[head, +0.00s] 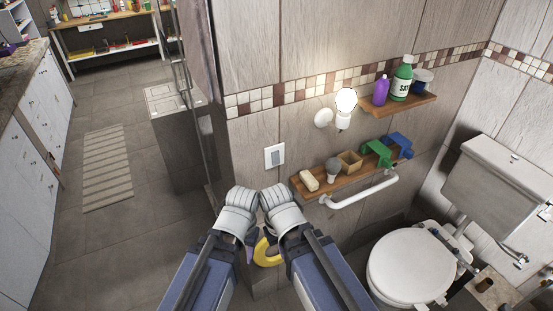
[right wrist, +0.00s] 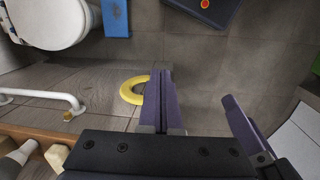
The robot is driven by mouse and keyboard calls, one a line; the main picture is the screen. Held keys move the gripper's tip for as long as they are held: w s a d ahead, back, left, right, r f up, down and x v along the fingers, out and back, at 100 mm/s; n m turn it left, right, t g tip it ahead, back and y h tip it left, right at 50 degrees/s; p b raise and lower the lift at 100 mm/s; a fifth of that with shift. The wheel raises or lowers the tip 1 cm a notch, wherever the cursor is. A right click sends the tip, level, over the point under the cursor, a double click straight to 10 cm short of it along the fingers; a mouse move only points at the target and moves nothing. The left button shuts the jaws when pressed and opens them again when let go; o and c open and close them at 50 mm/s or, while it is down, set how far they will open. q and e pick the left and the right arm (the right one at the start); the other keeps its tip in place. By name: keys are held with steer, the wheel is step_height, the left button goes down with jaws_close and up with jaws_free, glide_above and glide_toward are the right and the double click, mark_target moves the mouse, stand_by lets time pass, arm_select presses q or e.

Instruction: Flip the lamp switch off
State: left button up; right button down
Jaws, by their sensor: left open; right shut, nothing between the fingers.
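The lamp is a round bulb (head: 346,100) on a white wall mount, and it is lit. The switch (head: 274,156) is a white wall plate with a grey rocker, left of the shelf; I cannot tell which way the rocker is tipped. My two wrists are side by side below the switch, apart from it. A purple sliver of my left gripper (head: 250,249) shows between the arms, and one finger of it shows in the right wrist view. My right gripper (right wrist: 165,72) has its fingers together and empty; in the head view they are hidden behind the arm.
A lower wooden shelf (head: 335,180) holds soap, a brush, a box and bottles, with a white rail (head: 365,191) under it. An upper shelf (head: 400,104) holds bottles. A toilet (head: 408,267) is at right. A yellow ring (right wrist: 133,90) lies low beyond my fingers.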

mark_target(279, 160)
steer(key=w+d+r+m+t+y+p, duration=0.2)
steer(key=w+d+r+m+t+p, duration=0.1)
steer(key=w+r+m+p, duration=1.4)
step_height(279, 160, up, 5)
steer(key=w+p, duration=0.1)
steer(key=p, duration=0.2)
steer(key=shift+d+t+y+p, duration=0.2)
steer(key=shift+t+y+p, duration=0.1)
steer(key=shift+t+p, duration=0.1)
steer(key=shift+w+f, duration=0.15)
steer(key=w+f+b, duration=0.2)
steer(key=f+b, duration=0.1)
steer(key=w+a+f+b, duration=0.1)
steer(key=w+f+b, duration=0.1)
steer(key=f+b, duration=0.1)
steer(key=w+a+f+b, duration=0.1)
steer(key=w+f+b, duration=0.1)
steer(key=f+b, duration=0.1)
steer(key=shift+a+f+b, duration=0.25)
steer(key=shift+f+b, duration=0.15)
steer(key=shift+b, duration=0.1)
steer(key=shift+w+a, duration=0.15)
steer(key=shift+w, duration=0.15)
